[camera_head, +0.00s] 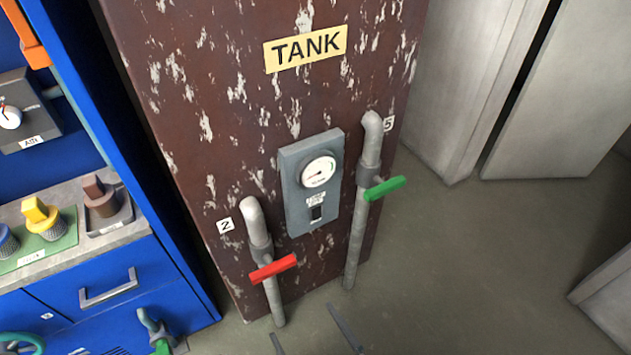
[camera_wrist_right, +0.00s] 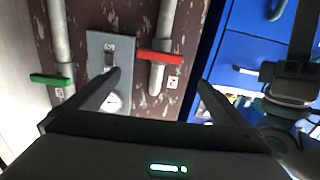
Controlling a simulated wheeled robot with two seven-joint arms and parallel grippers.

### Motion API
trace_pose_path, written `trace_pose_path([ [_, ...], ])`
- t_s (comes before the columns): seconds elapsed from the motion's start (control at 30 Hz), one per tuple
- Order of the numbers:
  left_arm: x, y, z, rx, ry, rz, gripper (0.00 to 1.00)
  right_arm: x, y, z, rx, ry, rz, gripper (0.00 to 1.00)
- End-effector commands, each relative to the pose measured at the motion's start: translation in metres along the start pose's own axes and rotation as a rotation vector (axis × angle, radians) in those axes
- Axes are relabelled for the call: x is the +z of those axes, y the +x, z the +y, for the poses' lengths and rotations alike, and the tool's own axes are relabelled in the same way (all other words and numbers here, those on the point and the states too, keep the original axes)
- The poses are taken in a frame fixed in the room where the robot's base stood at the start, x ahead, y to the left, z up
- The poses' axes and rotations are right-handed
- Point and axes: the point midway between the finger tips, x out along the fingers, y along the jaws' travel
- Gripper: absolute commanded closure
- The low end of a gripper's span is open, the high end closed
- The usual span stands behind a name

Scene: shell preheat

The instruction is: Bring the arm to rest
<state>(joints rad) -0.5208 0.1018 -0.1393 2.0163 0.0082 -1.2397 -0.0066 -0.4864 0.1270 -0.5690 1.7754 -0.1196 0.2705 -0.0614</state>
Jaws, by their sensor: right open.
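My right gripper (camera_head: 300,319) shows at the bottom edge of the head view as two thin dark fingers, spread apart. In the right wrist view its fingers (camera_wrist_right: 159,78) are wide open with nothing between them. They point toward the front of the brown tank (camera_head: 195,110), and no contact shows. The tank's red valve handle (camera_head: 273,268) and green valve handle (camera_head: 384,188) sit on grey pipes, beyond the fingers. My left gripper cannot be made out in either view.
A grey gauge panel (camera_head: 297,215) is on the tank between the pipes. A blue cabinet (camera_head: 150,290) with knobs and a drawer handle (camera_head: 108,288) stands at the left. Bare floor (camera_head: 470,260) lies to the right. Dark machinery (camera_wrist_right: 290,85) shows at the wrist view's right edge.

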Motion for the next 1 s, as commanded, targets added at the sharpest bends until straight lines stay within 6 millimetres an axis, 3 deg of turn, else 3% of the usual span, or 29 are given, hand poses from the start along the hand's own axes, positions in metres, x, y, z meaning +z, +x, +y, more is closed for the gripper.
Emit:
trace_pose_path([
  [0.27,0.001,0.004,0.001,0.002,-0.002,0.002,1.00,0.010,0.000,0.006,0.008,0.001,-0.037,0.00],
  [0.37,-0.001,0.012,0.003,0.004,0.000,0.016,1.00,0.030,-0.002,0.018,0.026,0.003,-0.106,0.00],
  [0.53,-0.005,0.035,0.007,0.009,0.002,0.060,1.00,0.091,-0.018,0.054,0.083,0.019,-0.317,0.00],
  [0.67,-0.004,0.057,0.012,0.015,0.006,0.106,1.00,0.150,-0.050,0.090,0.150,0.055,-0.533,0.00],
  [0.8,0.001,0.078,0.017,0.022,0.010,0.159,1.00,0.207,-0.101,0.123,0.229,0.117,-0.769,0.00],
  [1.0,0.010,0.095,0.022,0.028,0.014,0.217,1.00,0.255,-0.165,0.144,0.312,0.206,-1.002,0.00],
])
